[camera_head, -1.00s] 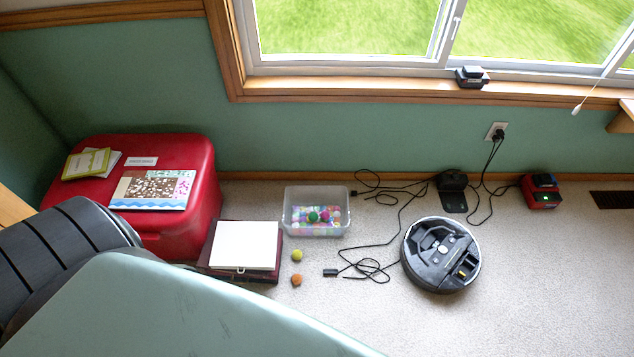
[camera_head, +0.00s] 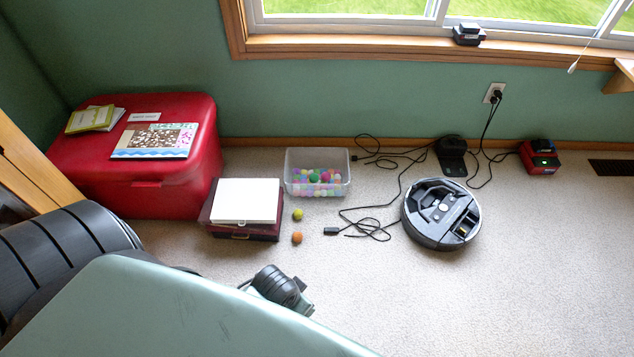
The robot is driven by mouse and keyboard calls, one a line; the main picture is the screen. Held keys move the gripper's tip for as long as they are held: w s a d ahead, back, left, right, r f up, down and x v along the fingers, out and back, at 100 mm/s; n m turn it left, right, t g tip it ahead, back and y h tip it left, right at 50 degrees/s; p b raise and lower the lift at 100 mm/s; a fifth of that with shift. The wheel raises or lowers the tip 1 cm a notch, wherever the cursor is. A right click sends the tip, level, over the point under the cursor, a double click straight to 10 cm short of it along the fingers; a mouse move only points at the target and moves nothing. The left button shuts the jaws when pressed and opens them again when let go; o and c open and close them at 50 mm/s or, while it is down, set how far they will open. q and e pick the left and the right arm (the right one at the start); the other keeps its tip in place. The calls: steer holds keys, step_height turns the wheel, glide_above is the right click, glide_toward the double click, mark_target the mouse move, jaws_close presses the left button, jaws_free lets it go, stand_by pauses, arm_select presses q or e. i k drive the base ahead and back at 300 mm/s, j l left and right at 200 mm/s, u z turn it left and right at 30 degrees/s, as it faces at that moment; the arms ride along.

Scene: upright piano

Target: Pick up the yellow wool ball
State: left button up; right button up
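The yellow wool ball (camera_head: 297,214) lies on the grey carpet, just right of a dark red case with a white top. It is small, round and yellow-green, and nothing touches it. A black and pale green part, seemingly a link of my own arm, shows below it at the lower middle, well apart from the ball. No fingertips of either gripper can be made out, and no gripper is at the ball.
An orange ball (camera_head: 297,237) lies just below the yellow one. A clear bin (camera_head: 318,190) of colourful balls stands behind. The dark red case (camera_head: 214,212) is left; a robot vacuum (camera_head: 440,214) and loose cables (camera_head: 370,228) are right. Carpet at lower right is clear.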

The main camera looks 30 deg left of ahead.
mark_target(297, 213)
steer(key=j+u, duration=0.1)
steer(key=u, duration=0.25)
steer(key=j+u, duration=0.1)
steer(key=u, duration=0.25)
steer(key=j+u, duration=0.15)
steer(key=u, duration=0.2)
